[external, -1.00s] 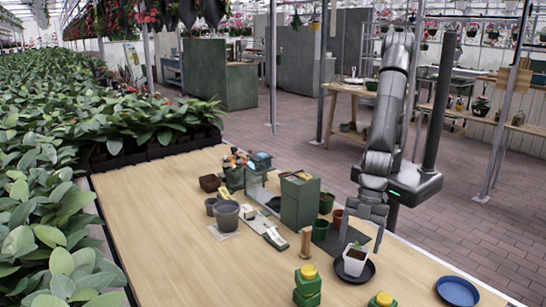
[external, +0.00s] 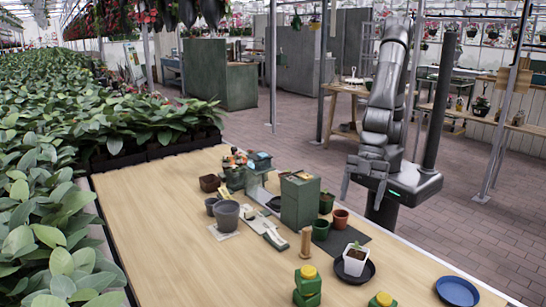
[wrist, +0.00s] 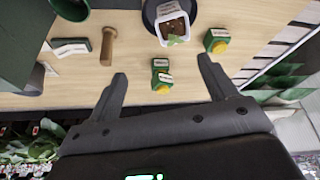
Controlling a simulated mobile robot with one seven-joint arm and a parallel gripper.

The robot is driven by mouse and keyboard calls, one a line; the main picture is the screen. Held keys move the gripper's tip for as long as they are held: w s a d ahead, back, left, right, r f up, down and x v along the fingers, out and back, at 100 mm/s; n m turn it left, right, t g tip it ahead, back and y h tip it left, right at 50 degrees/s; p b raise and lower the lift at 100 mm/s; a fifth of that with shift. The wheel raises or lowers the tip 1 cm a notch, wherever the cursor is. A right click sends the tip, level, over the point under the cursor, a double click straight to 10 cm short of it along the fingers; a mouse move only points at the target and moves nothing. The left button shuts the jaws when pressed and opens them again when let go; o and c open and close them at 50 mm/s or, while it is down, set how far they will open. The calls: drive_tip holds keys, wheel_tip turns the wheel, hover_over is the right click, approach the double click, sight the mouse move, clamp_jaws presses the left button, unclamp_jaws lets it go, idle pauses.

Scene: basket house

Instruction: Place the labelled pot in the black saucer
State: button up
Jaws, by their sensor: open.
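The labelled pot is white and square, with soil and a small green plant (external: 355,257). It stands in the black saucer (external: 367,273) near the front right of the table. In the wrist view the white pot (wrist: 173,28) sits at the top, with the dark saucer rim (wrist: 150,14) showing around it. My gripper (external: 362,190) is open and empty, raised above the table's right edge behind the pot and apart from it.
A blue saucer (external: 458,291) lies to the right. A wooden peg (external: 306,242), a tall green box (external: 300,203) and terracotta and green pots (external: 340,219) stand behind. The left tabletop is clear.

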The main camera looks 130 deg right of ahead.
drive_tip(key=s+d+r+m, duration=0.1)
drive_tip(key=s+d+r, duration=0.4)
drive_tip(key=d+r, duration=0.25)
drive_tip(key=s+d+r+m, duration=0.1)
drive_tip(key=s+d+r, duration=0.45)
drive_tip(key=d, duration=0.35)
drive_tip(key=s+d+r+m, duration=0.1)
drive_tip(key=s+d, duration=0.3)
drive_tip(key=s, duration=0.3)
drive_tip(key=s+d+r+m+t+h, duration=0.1)
drive_tip(key=s+d, duration=0.3)
drive_tip(key=s, duration=0.4)
drive_tip(key=shift+s+d+r+h, duration=0.3)
drive_tip(key=shift+d+r, duration=0.1)
